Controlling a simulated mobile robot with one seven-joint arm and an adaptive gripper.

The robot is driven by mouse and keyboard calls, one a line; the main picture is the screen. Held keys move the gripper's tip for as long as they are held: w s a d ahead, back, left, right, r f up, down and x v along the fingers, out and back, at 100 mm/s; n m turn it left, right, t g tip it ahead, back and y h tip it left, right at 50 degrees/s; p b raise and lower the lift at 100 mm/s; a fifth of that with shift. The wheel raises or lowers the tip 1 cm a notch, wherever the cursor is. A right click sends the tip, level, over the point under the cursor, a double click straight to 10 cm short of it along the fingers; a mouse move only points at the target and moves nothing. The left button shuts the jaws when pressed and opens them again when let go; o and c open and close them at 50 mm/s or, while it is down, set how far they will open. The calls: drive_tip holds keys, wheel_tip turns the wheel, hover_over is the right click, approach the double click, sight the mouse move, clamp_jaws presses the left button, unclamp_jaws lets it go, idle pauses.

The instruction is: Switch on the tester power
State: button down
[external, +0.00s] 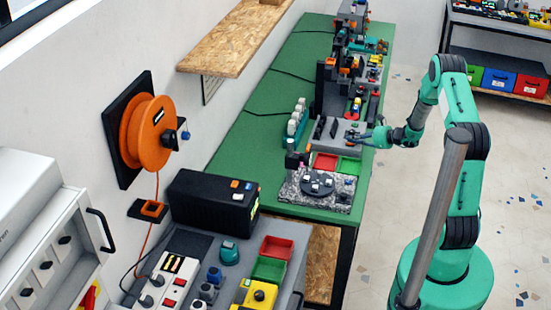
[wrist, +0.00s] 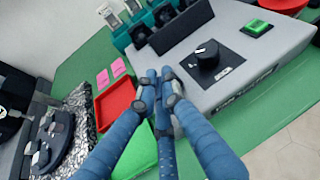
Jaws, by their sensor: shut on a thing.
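The grey sloped tester box (wrist: 232,85) stands on the green bench; it also shows in the external view (external: 325,145). On its face are a black rotary knob (wrist: 207,57) with a white pointer mark and a green square switch (wrist: 257,27) in a black frame. I cannot read the labels or tell whether the power is on. My gripper (wrist: 160,80) has its blue fingers drawn together at the box's near edge, left of the knob and apart from the switch. What is between the fingertips is hidden. In the external view my gripper (external: 361,138) reaches the box from the right.
A red tray (wrist: 118,100) and a green tray (wrist: 137,158) lie left of and below the fingers. A speckled slab (wrist: 80,100) with a dark round fixture is further left. Black sockets (wrist: 165,14) line the box's back. Floor is open right of the bench.

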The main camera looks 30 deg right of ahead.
drive_tip(key=shift+a+f+b, duration=0.15)
drive_tip(key=shift+f+b, duration=0.3)
idle(0.6)
drive_tip(key=shift+s+a+f, duration=0.2)
drive_tip(key=shift+f, duration=0.35)
idle(0.5)
drive_tip(key=shift+d+r, duration=0.1)
drive_tip(key=shift+r, duration=0.05)
drive_tip(key=shift+d+r, duration=0.25)
drive_tip(key=shift+r, duration=0.6)
drive_tip(key=shift+r, duration=0.15)
drive_tip(key=shift+d+r+p, duration=0.1)
drive_tip(key=shift+r+p, duration=0.05)
drive_tip(key=shift+p, duration=0.15)
drive_tip(key=shift+s+d+r+p, duration=0.2)
drive_tip(key=shift+r+p, duration=0.15)
drive_tip(key=shift+r, duration=0.35)
drive_tip(key=shift+s+d+r+p, duration=0.2)
drive_tip(key=shift+r+p, duration=0.1)
drive_tip(key=shift+r, duration=0.45)
drive_tip(key=shift+s+d+r+p, duration=0.2)
drive_tip(key=shift+r+p, duration=0.15)
drive_tip(key=shift+r, duration=0.35)
